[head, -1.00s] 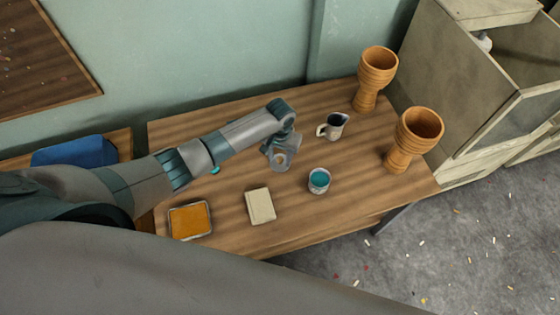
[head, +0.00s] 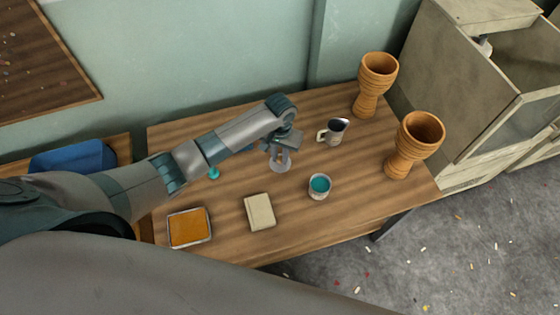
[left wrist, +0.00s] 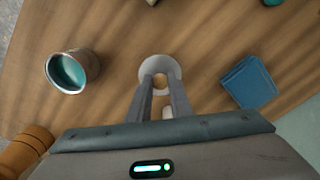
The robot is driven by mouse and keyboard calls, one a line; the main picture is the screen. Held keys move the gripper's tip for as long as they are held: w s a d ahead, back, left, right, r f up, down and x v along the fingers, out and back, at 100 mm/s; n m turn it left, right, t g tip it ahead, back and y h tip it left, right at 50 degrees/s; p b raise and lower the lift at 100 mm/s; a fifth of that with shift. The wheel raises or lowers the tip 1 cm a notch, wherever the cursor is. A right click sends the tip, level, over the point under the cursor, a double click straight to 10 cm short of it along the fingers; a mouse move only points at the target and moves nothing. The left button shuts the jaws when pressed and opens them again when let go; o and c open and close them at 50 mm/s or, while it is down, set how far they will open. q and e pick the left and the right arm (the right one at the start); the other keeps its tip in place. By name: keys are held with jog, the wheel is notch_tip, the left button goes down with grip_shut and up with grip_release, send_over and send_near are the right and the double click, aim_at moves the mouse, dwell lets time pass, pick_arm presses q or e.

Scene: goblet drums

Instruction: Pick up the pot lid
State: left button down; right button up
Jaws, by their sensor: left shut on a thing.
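The pot lid is a small pale round disc (head: 279,168) near the middle of the table, under my left gripper (head: 281,155). In the left wrist view the lid (left wrist: 147,68) lies at the tips of the left gripper (left wrist: 159,88). The fingers are shut on its small knob in the middle. I cannot tell whether the lid touches the table or is just above it. My right gripper is not in view.
A can of teal paint (head: 320,186) and a jug (head: 333,130) stand close by. A pale book (head: 259,212) and an orange tray (head: 189,228) lie at the front. Two goblet drums (head: 376,83) (head: 413,144) stand at the right. A blue square thing (left wrist: 249,82) lies beside the lid.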

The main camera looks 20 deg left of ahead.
pick_arm(q)
jog(key=d+r+b, duration=0.3)
jog(key=d+r, duration=0.4)
jog(key=d, duration=0.4)
jog(key=shift+s+d, duration=0.35)
jog(key=shift+r, duration=0.1)
notch_tip(320, 180, up, 2)
jog(key=p, duration=0.3)
jog(key=shift+r, duration=0.1)
